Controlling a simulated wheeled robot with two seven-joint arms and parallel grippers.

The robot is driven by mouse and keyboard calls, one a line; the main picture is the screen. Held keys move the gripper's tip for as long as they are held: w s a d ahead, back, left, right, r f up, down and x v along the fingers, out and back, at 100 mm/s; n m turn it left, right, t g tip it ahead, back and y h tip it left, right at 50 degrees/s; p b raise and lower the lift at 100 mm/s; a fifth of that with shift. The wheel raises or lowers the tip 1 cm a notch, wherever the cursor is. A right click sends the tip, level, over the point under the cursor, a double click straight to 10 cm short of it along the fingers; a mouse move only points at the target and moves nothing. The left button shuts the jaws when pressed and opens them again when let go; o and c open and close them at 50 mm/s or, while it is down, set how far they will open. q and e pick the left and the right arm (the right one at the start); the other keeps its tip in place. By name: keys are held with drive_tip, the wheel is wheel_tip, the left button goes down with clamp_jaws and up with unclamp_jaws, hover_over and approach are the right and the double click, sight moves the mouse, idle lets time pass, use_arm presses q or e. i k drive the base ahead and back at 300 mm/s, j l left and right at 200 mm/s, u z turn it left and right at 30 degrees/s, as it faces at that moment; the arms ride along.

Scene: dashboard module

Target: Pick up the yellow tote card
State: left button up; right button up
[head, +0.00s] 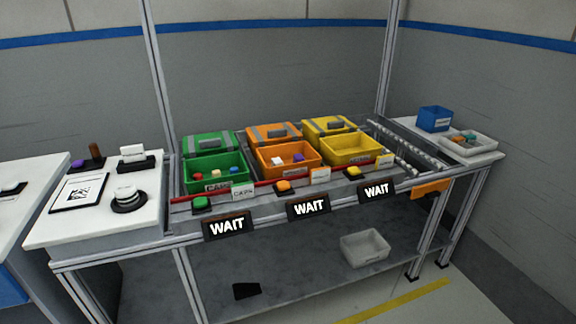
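A small white card (385,161) stands at the front right of the open yellow tote (352,148), behind and to the right of the yellow button (353,173). Its print is too small to read. The yellow tote looks empty. Similar white cards stand by the orange tote (262,160) and the green tote (187,174): the orange tote's card (320,175) and the green tote's card (243,192). Neither of my grippers is in view.
Black WAIT signs, one of them below the yellow tote (376,191), hang along the bench front. A roller track (400,145) runs right of the totes. A side table holds a blue bin (434,119) and a grey tray (468,148). A grey bin (365,248) sits on the lower shelf.

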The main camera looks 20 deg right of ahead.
sight(383, 162)
drive_tip(key=z, duration=1.3)
